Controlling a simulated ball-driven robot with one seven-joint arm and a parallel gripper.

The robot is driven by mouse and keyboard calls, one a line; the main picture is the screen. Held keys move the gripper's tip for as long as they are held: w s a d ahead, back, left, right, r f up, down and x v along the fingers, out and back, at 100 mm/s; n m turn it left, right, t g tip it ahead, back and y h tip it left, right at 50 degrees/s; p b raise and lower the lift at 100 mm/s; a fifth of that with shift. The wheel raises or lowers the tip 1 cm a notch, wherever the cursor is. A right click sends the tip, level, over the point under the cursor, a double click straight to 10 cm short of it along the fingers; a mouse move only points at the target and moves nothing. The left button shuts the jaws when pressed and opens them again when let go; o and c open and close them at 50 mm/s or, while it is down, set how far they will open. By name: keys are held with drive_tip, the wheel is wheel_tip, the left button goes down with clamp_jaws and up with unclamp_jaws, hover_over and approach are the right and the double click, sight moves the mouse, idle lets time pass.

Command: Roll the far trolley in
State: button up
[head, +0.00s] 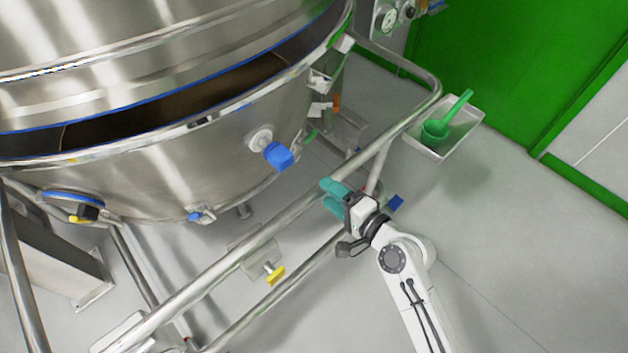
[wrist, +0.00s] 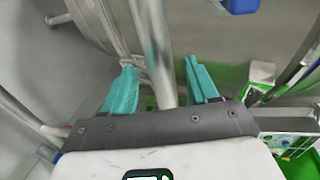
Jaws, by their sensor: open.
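The trolley is a large steel bowl (head: 190,165) carried on a tubular steel frame; it fills the left of the head view. Its push rail (head: 270,229) slants from lower left to upper right. My gripper (head: 332,195) has teal fingers and is at this rail, towards its right end. In the wrist view my gripper (wrist: 160,82) is open, and a steel tube (wrist: 152,45) runs between the two fingers. I cannot tell whether either finger touches it. The fingers hide a short part of the rail in the head view.
A white tray (head: 464,124) with a green scoop (head: 437,130) lies on the floor beyond the rail's right end. A green door or wall panel (head: 520,60) stands at the upper right. A blue knob (head: 278,156) sticks out from the bowl. The grey floor at right is clear.

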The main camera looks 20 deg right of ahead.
drive_tip(key=x, duration=0.5)
drive_tip(key=shift+w+a, duration=0.1)
drive_tip(key=shift+w, duration=0.2)
clamp_jaws()
idle(0.4)
